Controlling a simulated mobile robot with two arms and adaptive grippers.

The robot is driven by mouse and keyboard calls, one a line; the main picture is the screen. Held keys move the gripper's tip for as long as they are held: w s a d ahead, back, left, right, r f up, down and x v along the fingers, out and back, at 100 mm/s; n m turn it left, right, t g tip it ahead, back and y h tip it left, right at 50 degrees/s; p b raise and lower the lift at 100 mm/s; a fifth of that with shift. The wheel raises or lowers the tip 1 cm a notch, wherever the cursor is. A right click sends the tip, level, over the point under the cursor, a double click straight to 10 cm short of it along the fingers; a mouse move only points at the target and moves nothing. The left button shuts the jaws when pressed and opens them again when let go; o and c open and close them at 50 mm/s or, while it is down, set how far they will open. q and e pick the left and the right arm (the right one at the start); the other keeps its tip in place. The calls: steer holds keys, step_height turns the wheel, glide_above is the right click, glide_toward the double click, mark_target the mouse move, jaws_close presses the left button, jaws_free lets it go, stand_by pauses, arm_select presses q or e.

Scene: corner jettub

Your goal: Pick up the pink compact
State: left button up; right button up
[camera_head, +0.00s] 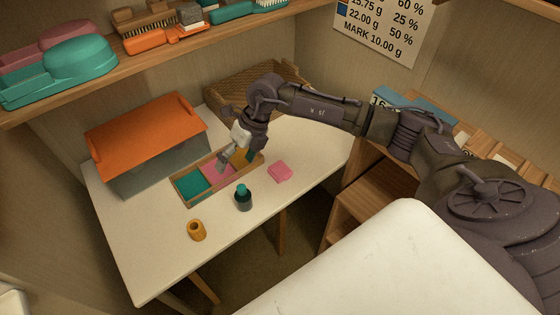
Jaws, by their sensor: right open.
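A small flat pink piece, which looks like the pink compact (281,172), lies on the white table near its right front edge. My right gripper (224,163) is open and points down over the wooden tray (203,195), to the left of the pink piece and apart from it. The tray has a teal, a pink and an orange-yellow section; the gripper hides part of the latter two. I cannot tell whether the gripper touches the tray. My left gripper is not in view.
A dark bottle with a teal top (243,198) and an orange cup-like piece (196,230) stand at the table's front. A grey box with an orange lid (146,130) stands at the left, a wicker basket (290,75) behind. A loaded shelf (130,72) runs above.

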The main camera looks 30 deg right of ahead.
steer(key=d+r+m+g+h, duration=0.1)
steer(key=d+h, duration=0.4)
steer(key=d, duration=0.8)
steer(key=b, duration=0.6)
glide_above(280, 169)
steer(key=f, duration=0.8)
steer(key=shift+w+a+f, duration=0.15)
steer(key=shift+w+f, duration=0.1)
steer(key=shift+f, duration=0.05)
steer(key=f+b, duration=0.2)
steer(key=f, duration=0.1)
steer(key=f+b, duration=0.1)
steer(key=f, duration=0.1)
steer(key=shift+s+d+f+b, duration=0.15)
steer(key=shift+s+d+b, duration=0.1)
steer(key=shift+b, duration=0.15)
steer(key=shift+c, duration=0.4)
steer(key=c, duration=1.2)
steer(key=shift+c, duration=0.2)
steer(key=shift+r, duration=0.25)
